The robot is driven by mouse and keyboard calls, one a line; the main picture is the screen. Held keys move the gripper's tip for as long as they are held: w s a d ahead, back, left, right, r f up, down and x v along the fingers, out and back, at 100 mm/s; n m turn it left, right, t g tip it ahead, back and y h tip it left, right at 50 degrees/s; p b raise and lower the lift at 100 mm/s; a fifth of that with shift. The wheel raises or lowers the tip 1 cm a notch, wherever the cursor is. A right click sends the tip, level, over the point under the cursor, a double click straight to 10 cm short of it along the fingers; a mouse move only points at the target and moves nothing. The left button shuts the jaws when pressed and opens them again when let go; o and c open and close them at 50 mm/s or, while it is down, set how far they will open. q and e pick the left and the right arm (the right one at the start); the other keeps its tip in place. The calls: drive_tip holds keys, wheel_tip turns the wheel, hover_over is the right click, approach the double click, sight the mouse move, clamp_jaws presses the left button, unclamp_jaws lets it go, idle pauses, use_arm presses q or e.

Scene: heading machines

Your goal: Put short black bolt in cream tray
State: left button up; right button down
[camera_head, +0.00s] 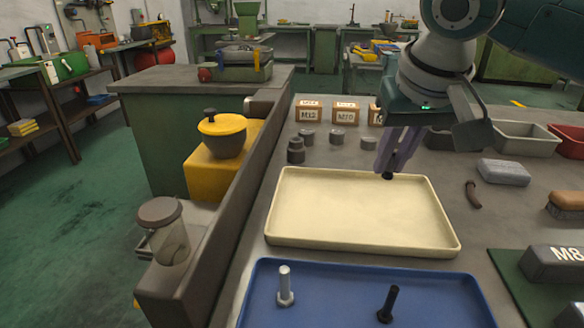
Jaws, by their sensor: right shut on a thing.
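The cream tray (345,232) is a shallow rectangular tray in the middle of the bench, with nothing lying in it. My right gripper (393,164) comes down from above at the tray's far right side. It is shut on the short black bolt (388,176), of which only a small dark end shows below the fingertips. The fingers hide the rest of it. The bolt end appears near the tray's far rim; I cannot tell its exact height. My left gripper is not in view.
A blue tray (345,284) in front holds a silver bolt (286,287) and another black bolt (388,304), both upright. Grey cylinders and labelled boxes (345,110) stand behind the cream tray. A grey block (503,172), a brush (566,203) and bins lie to the right.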

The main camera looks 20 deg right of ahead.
sight(374, 218)
wheel_tip(374, 218, down, 8)
drive_tip(key=shift+f+b, duration=0.2)
drive_tip(key=shift+b, duration=0.35)
drive_tip(key=shift+f, duration=0.1)
drive_tip(key=c, duration=0.8)
unclamp_jaws()
drive_tip(key=shift+c, duration=0.2)
drive_tip(key=shift+r, duration=0.25)
drive_tip(key=p+v, duration=0.2)
drive_tip(key=v, duration=0.9)
drive_tip(key=shift+r+p, duration=0.35)
drive_tip(key=shift+s+a, duration=0.1)
drive_tip(key=shift+s, duration=0.05)
